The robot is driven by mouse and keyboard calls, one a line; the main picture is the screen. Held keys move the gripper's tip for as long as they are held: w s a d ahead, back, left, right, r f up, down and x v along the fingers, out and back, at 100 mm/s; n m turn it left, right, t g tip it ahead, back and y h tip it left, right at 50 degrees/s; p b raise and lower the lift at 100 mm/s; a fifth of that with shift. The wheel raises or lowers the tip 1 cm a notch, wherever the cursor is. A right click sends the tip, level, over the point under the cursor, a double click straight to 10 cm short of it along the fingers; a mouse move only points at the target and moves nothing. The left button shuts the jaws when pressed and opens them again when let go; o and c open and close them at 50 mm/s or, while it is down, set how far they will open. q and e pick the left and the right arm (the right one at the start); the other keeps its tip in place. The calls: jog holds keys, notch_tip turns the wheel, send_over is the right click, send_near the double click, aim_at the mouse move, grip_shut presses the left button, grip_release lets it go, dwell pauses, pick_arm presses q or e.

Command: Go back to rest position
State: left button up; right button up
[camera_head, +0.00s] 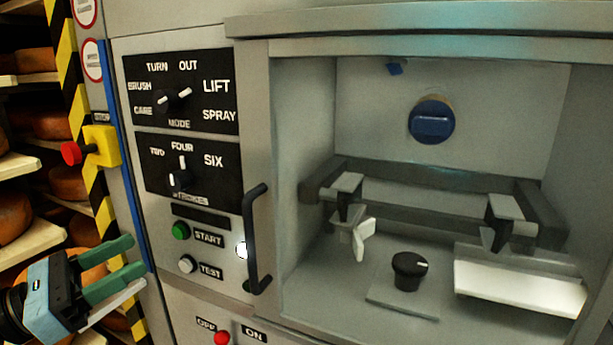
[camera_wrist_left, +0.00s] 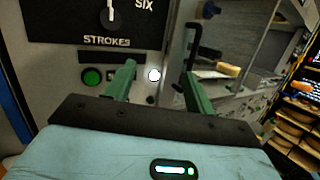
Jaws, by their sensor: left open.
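My left gripper (camera_head: 137,256) is at the lower left of the head view, with its green fingers apart and nothing between them. It is in front of the left edge of the machine's control panel (camera_head: 190,215). In the left wrist view, the open fingers (camera_wrist_left: 158,72) point at the panel, and a white round light (camera_wrist_left: 154,75) shows between them in the picture. The green START button (camera_wrist_left: 92,76) is left of the fingers there. I see no touch between gripper and panel. My right gripper is in neither view.
A black door handle (camera_head: 256,240) stands out beside the open chamber. A red and yellow stop button (camera_head: 98,147) sticks out at the left. Shelves with cheese wheels (camera_head: 70,183) are behind my left gripper. A black knob (camera_head: 409,270) stands on the chamber floor.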

pick_arm(q)
jog(key=s+a+f+n+t+y+p, duration=0.1)
jog(key=s+f+n+t+y+p, duration=0.3)
jog(key=f+n, duration=0.9)
jog(key=s+a+f+n+y, duration=0.15)
jog(key=f+n+y, duration=0.45)
jog(key=f+n, duration=0.75)
jog(key=s+d+f+n+g+y+p, duration=0.1)
jog(key=s+d+f+n+g, duration=0.3)
jog(key=s+f+n, duration=0.4)
jog(key=s+d+f+n+g+y+p, duration=0.1)
jog(key=s+d+f+n+g, duration=0.3)
jog(key=s+f+n, duration=0.5)
jog(key=s+n+y, duration=0.1)
jog(key=s, duration=0.7)
jog(key=shift+d+f+g, duration=0.25)
jog(key=shift+d+g, duration=0.05)
jog(key=shift+d, duration=0.05)
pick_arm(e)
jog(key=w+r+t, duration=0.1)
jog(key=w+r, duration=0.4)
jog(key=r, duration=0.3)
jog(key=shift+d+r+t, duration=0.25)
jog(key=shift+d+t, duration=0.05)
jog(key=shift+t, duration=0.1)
